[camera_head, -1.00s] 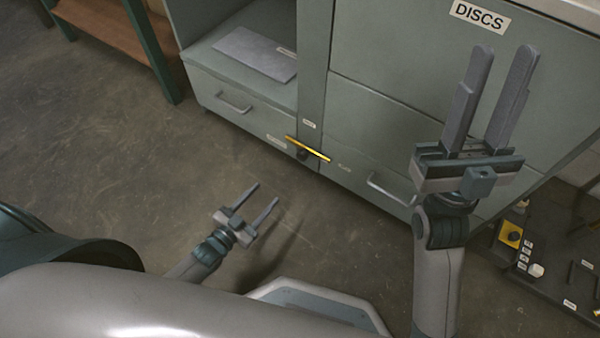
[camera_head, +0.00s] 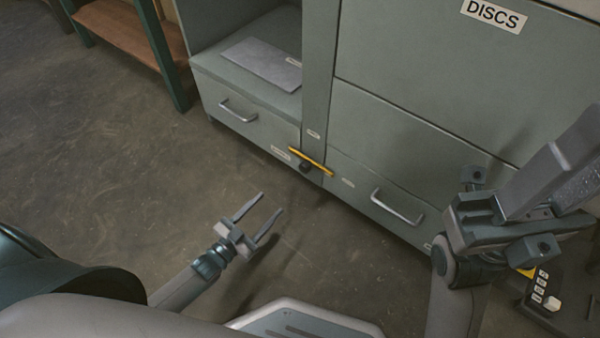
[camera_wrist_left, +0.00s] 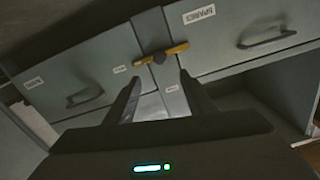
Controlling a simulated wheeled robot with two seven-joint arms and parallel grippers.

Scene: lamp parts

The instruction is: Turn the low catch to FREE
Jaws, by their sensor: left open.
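The low catch is a yellow bar (camera_head: 322,168) on a dark round knob (camera_head: 305,167), low on the cabinet's middle post. The bar lies crosswise over the post, and small labels around it are too small to read. In the left wrist view the bar (camera_wrist_left: 176,49) shows beyond my fingertips, roughly level. My left gripper (camera_head: 271,202) is open and empty, apart from the catch and below-left of it in the head view. It also shows in the left wrist view (camera_wrist_left: 160,79). My right gripper (camera_head: 580,155) is open at the right edge, with its fingertips partly cut off.
The grey cabinet has a left drawer handle (camera_head: 238,112) and a right drawer handle (camera_head: 397,208) on either side of the catch. A grey sheet (camera_head: 262,64) lies on the open shelf. A wooden shelf unit (camera_head: 125,30) stands at the back left. The floor (camera_head: 120,160) is clear.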

